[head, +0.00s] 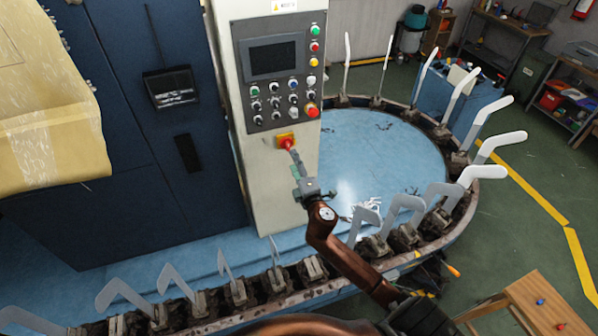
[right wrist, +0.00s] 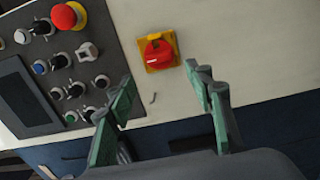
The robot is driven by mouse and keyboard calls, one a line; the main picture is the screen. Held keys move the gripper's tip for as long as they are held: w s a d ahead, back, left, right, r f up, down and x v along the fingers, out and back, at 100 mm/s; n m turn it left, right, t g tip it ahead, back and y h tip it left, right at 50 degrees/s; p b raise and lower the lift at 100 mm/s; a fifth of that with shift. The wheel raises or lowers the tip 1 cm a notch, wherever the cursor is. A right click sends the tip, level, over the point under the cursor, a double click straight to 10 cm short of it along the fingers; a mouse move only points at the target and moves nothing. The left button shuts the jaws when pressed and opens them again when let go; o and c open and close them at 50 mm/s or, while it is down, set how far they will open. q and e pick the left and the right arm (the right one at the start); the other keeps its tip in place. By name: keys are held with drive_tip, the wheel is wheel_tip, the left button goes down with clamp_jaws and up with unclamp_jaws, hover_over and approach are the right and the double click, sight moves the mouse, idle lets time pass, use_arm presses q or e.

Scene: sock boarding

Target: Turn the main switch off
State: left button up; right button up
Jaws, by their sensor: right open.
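The main switch (head: 286,141) is a red rotary knob on a yellow square plate, low on the pale control column below the button panel. In the right wrist view the main switch (right wrist: 159,52) shows just beyond and between the fingertips. My right gripper (head: 296,166) is just below and in front of it in the head view. In the right wrist view the right gripper (right wrist: 160,78) has its green-padded fingers spread apart, with nothing between them. The fingers look apart from the knob. My left gripper is not in view.
The button panel (head: 276,75) with a dark screen is above the switch. A red mushroom button (right wrist: 68,16) sits on it. A round blue-topped carousel (head: 390,150) carries several upright sock boards around its rim. A wooden table (head: 545,300) stands at lower right.

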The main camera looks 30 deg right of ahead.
drive_tip(key=v, duration=0.5)
idle(0.4)
